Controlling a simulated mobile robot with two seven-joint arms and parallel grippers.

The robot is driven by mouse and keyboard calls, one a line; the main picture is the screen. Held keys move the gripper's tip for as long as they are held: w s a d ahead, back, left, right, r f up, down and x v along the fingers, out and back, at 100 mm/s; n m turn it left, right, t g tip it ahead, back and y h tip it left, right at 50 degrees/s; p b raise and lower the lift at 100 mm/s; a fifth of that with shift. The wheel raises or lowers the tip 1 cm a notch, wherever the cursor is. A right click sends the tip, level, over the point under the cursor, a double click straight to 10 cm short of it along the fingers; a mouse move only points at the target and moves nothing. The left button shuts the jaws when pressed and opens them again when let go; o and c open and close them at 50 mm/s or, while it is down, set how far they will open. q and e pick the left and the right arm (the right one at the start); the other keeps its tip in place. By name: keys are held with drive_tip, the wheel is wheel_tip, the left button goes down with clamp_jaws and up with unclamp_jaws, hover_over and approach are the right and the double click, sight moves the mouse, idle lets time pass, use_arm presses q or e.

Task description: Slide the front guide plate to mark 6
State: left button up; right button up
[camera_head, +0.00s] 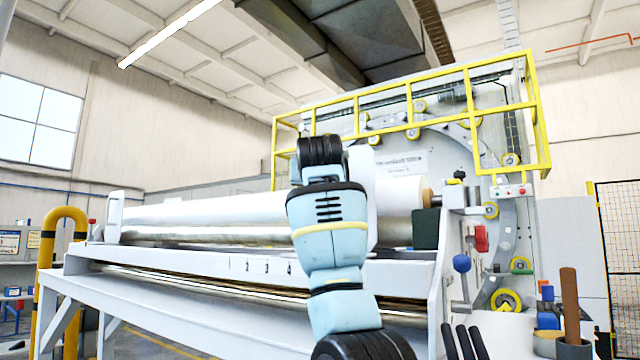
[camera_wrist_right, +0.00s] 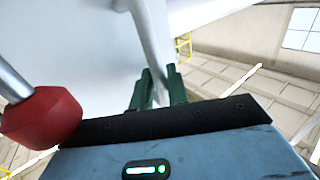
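A pale upright guide plate (camera_head: 362,165) stands across the roller, mostly hidden behind one of my blue arms in the head view. Mark 6 is not visible; my arm covers the rail to the right of 4. In the right wrist view, my right gripper (camera_wrist_right: 160,84) has its dark green fingers close on both sides of a pale curved bar handle (camera_wrist_right: 148,35). They appear shut on it. A pale surface (camera_wrist_right: 80,45) fills the area behind. My left gripper is in neither view.
Another pale upright plate (camera_head: 114,212) stands at the roller's left end. A red knob (camera_wrist_right: 42,115) on a metal rod is close beside my right gripper. A blue ball knob (camera_head: 462,264) and the machine's yellow railing (camera_head: 408,95) are at the right.

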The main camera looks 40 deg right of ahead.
drive_tip(key=shift+w+d, duration=0.15)
drive_tip(key=shift+w, duration=0.05)
drive_tip(key=shift+s+a+r, duration=0.1)
drive_tip(key=shift+s+a, duration=0.1)
drive_tip(key=shift+c, duration=0.7)
clamp_jaws()
